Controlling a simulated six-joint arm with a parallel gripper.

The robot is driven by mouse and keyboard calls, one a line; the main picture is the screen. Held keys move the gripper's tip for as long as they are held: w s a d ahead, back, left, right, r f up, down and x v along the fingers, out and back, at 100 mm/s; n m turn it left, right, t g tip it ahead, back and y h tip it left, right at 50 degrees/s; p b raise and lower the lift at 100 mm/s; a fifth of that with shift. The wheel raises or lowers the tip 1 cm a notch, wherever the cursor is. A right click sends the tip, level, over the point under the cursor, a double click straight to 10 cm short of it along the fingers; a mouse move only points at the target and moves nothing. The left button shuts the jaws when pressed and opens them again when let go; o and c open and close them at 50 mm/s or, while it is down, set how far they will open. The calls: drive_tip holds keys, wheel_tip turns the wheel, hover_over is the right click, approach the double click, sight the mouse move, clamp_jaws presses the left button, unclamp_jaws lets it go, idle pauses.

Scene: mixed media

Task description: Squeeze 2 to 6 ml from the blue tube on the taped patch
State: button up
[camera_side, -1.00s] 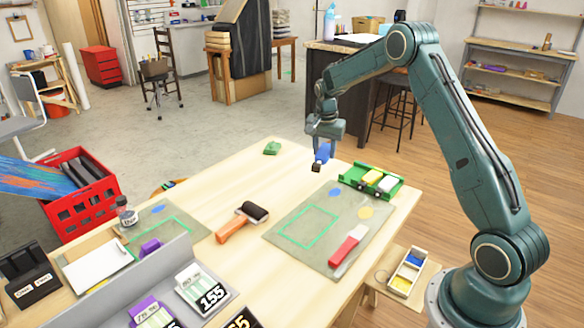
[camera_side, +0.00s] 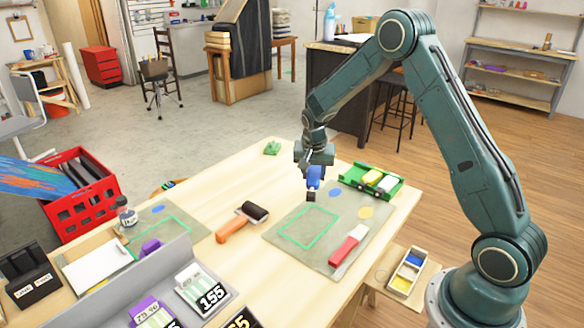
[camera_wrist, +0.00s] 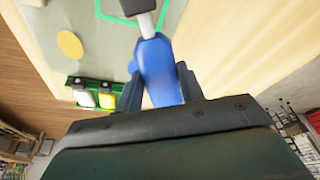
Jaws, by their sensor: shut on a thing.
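My gripper (camera_side: 314,168) is shut on the blue tube (camera_side: 314,180), which hangs with its dark cap downward above the back edge of the glass-like slab (camera_side: 345,238). The tube (camera_wrist: 158,72) also shows between my fingers (camera_wrist: 188,85) in the wrist view, its grey-black cap toward the top. The green taped patch (camera_side: 309,228) is on the near-left part of the slab, bare inside, in front of and below the tube. In the wrist view only a part of the green tape (camera_wrist: 128,22) shows, by the cap. A blue spot (camera_side: 336,193) and a yellow spot (camera_side: 366,212) lie on the slab.
A green tray (camera_side: 371,181) with yellow and white tubes stands right of the tube. A red-handled scraper (camera_side: 348,246) lies on the slab's right side. A brayer (camera_side: 242,221) lies to the left. A second slab with green tape (camera_side: 165,231) is further left.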

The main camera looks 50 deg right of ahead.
drive_tip(key=shift+f, duration=2.85)
drive_tip(key=c, duration=0.3)
drive_tip(key=o, duration=0.3)
drive_tip(key=shift+o, duration=0.2)
drive_tip(key=c, duration=0.3)
